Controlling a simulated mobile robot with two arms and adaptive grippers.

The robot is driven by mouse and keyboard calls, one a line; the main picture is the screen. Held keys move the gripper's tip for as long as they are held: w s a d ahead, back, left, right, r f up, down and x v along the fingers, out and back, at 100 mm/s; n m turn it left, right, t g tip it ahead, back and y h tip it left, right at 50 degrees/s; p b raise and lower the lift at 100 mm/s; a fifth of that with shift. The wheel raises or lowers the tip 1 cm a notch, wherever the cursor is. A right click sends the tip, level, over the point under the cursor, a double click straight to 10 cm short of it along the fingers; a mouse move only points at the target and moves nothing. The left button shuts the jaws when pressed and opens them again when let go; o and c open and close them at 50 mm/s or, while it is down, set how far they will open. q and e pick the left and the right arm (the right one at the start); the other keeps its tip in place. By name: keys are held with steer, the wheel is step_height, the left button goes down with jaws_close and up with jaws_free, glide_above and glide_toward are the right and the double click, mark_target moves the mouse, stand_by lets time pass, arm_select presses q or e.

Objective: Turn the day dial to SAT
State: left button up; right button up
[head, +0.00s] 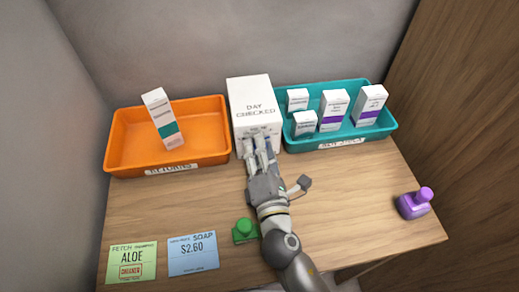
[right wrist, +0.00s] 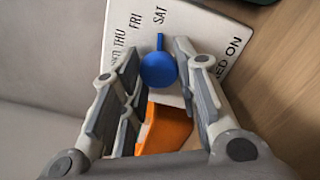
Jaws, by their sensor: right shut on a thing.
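The white box (head: 251,92) marked DAY CHECKED stands at the back middle of the counter. My right gripper (head: 257,146) is at its lower front in the head view and hides the dial there. In the right wrist view the round blue dial (right wrist: 158,70) is between the gripper's fingers (right wrist: 156,85), which are shut on it. Its narrow blue pointer stands up in the picture, toward the word SAT (right wrist: 160,15). FRI and THU are printed to the left of SAT. My left gripper is not in view.
An orange RETURNS tray (head: 116,145) with one carton stands left of the box, a teal tray (head: 385,128) with several cartons right. A green object (head: 243,231) is beside my arm, a purple bottle (head: 413,204) at the right. Two cards lie at front left.

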steer(key=o, duration=1)
steer(key=shift+r, duration=0.1)
